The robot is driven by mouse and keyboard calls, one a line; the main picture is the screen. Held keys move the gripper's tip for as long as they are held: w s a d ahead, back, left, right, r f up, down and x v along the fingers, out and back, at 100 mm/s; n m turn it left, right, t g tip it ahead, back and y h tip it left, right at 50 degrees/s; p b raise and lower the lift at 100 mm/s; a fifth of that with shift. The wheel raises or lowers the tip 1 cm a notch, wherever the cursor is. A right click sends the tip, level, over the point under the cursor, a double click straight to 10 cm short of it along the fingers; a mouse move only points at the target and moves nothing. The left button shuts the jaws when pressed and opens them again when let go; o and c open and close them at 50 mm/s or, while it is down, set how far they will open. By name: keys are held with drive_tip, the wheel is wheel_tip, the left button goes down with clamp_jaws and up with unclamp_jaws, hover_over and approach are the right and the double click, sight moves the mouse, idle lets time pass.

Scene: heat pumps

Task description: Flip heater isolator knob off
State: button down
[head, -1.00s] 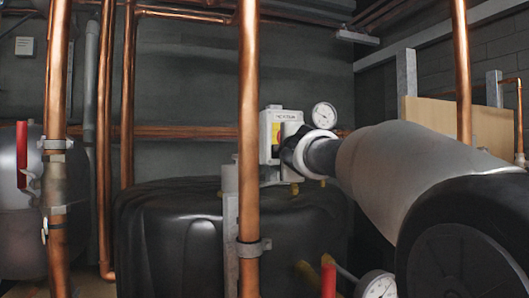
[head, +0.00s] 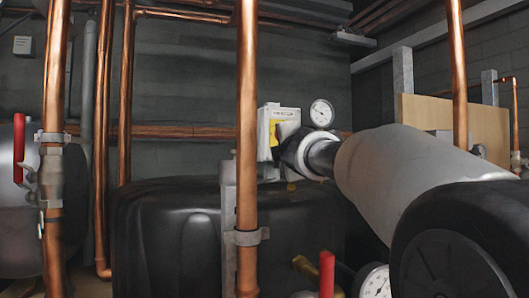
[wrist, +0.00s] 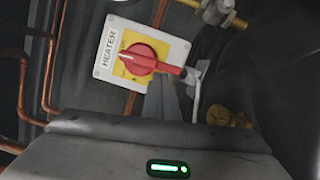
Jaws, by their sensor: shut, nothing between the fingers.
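The heater isolator (wrist: 108,68) is a white box with a yellow plate and a HEATER label, tilted in the wrist view. Its red knob (wrist: 140,58) has a handle pointing right and slightly down in that view. My gripper (wrist: 168,84) is shut and empty, its grey fingertips right by the handle's lower side. I cannot tell whether they touch it. In the head view the isolator (head: 265,138) stands behind a copper pipe, and my wrist (head: 298,150) hides its right part and the knob.
A vertical copper pipe (head: 247,90) stands just left of the isolator. A pressure gauge (head: 321,114) is right behind my wrist. A black tank (head: 165,235) lies below. A red-handled valve (head: 327,272) and another gauge (head: 376,284) are in the foreground.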

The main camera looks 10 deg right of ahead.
drive_tip(key=shift+d+f+n+b, duration=0.2)
drive_tip(key=shift+d+n+b, duration=0.5)
drive_tip(key=shift+n+b, duration=0.2)
drive_tip(key=shift+w, duration=0.1)
drive_tip(key=shift+n+t, duration=0.3)
drive_tip(key=shift+n+b, duration=0.5)
drive_tip(key=shift+w+d+f+n+t+y+b, duration=0.1)
drive_tip(key=shift+d+n+t+y+b, duration=0.2)
drive_tip(key=shift+n, duration=0.4)
drive_tip(key=shift+s+d+r+n+g+y+b, duration=0.15)
drive_tip(key=shift+n+b, duration=0.25)
drive_tip(key=shift+n, duration=0.3)
drive_tip(key=shift+w+d+f+n+t+y+b, duration=0.15)
drive_tip(key=shift+d+n+t+b, duration=0.15)
drive_tip(key=shift+n, duration=0.4)
drive_tip(key=shift+d+b, duration=0.2)
drive_tip(key=shift+b, duration=0.25)
drive_tip(key=n, duration=0.1)
drive_tip(key=d+n+b, duration=0.1)
drive_tip(key=shift+w+n, duration=0.2)
drive_tip(key=shift+n, duration=0.2)
drive_tip(key=shift+w+d+r+n+y+b, duration=0.1)
drive_tip(key=shift+d+r+n+y+b, duration=0.4)
drive_tip(key=shift+n, duration=1)
drive_tip(key=shift+w+d+r+n+y+b, duration=0.2)
drive_tip(key=shift+n+y, duration=0.55)
drive_tip(key=shift+n, duration=0.75)
drive_tip(key=shift+s+d+r+n+y+b, duration=0.1)
drive_tip(key=shift+d+r+n+y, duration=0.4)
drive_tip(key=shift+n, duration=1)
